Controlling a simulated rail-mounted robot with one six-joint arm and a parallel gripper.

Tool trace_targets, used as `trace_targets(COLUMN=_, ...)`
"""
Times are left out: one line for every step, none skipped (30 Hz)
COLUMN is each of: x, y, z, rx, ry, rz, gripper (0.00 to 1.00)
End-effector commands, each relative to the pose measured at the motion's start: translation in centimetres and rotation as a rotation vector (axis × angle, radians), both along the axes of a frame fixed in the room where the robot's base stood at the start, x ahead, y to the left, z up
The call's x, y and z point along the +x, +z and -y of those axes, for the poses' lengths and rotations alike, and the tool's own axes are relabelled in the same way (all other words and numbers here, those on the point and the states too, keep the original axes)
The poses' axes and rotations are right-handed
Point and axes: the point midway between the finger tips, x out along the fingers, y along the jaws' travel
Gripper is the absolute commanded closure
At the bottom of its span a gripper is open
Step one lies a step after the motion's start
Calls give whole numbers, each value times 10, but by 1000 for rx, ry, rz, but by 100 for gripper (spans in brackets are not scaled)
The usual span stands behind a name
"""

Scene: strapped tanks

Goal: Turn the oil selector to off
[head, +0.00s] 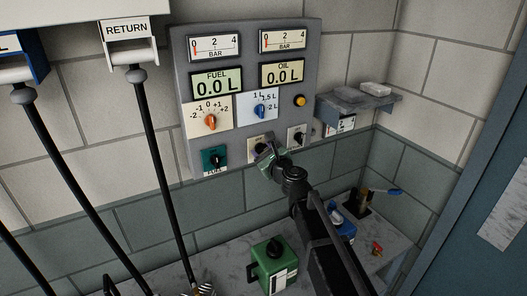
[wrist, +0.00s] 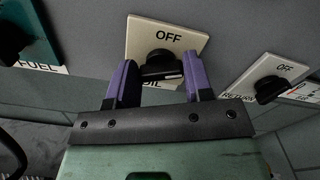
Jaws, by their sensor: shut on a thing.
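The oil selector is a black knob (wrist: 160,64) on a cream plate (wrist: 140,38) marked OFF at the top, with a partly hidden OIL label below. In the head view its plate (head: 256,141) is mostly covered by my gripper (head: 268,157) in the panel's bottom row. In the wrist view the two purple fingers of my gripper (wrist: 159,80) stand on either side of the knob, shut on it. The knob's bar lies roughly crosswise in the picture. A pale mark shows on its lower edge; I cannot tell exactly where it points.
A teal FUEL selector (head: 214,158) is left of it and a RETURN selector (wrist: 270,82) is right. Above are dials and displays reading 0.0 L. A small shelf (head: 358,104) juts out at right. A green can (head: 274,266) stands on the bench below.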

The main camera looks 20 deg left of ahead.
Motion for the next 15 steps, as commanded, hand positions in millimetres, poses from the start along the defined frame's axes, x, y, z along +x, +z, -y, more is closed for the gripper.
trace_targets(x=-1, y=0, z=0, rx=-26, ry=0, rz=33, gripper=77)
trace_targets(x=-1, y=-1, z=0, rx=-44, ry=0, rz=56, gripper=77)
trace_targets(x=-1, y=-1, z=0, rx=-68, ry=0, rz=85, gripper=77)
trace_targets(x=-1, y=-1, z=0, rx=-85, ry=0, rz=107, gripper=77)
trace_targets(x=-1, y=-1, z=0, rx=-103, ry=0, rz=130, gripper=77)
trace_targets(x=-1, y=-1, z=0, rx=-127, ry=0, rz=160, gripper=77)
trace_targets(x=-1, y=-1, z=0, rx=-144, ry=0, rz=182, gripper=77)
trace_targets(x=-1, y=-1, z=0, rx=-162, ry=0, rz=204, gripper=77)
trace_targets(x=-1, y=-1, z=0, rx=-186, ry=0, rz=234, gripper=77)
trace_targets(x=-2, y=-1, z=-1, rx=-203, ry=0, rz=256, gripper=77)
trace_targets(x=-2, y=-2, z=-1, rx=-221, ry=0, rz=279, gripper=77)
trace_targets(x=-2, y=-2, z=-1, rx=-245, ry=0, rz=309, gripper=77)
trace_targets(x=-2, y=-2, z=-1, rx=-262, ry=0, rz=330, gripper=77)
trace_targets(x=-2, y=-2, z=-1, rx=-280, ry=0, rz=353, gripper=77)
trace_targets(x=-2, y=-2, z=-1, rx=-304, ry=0, rz=383, gripper=77)
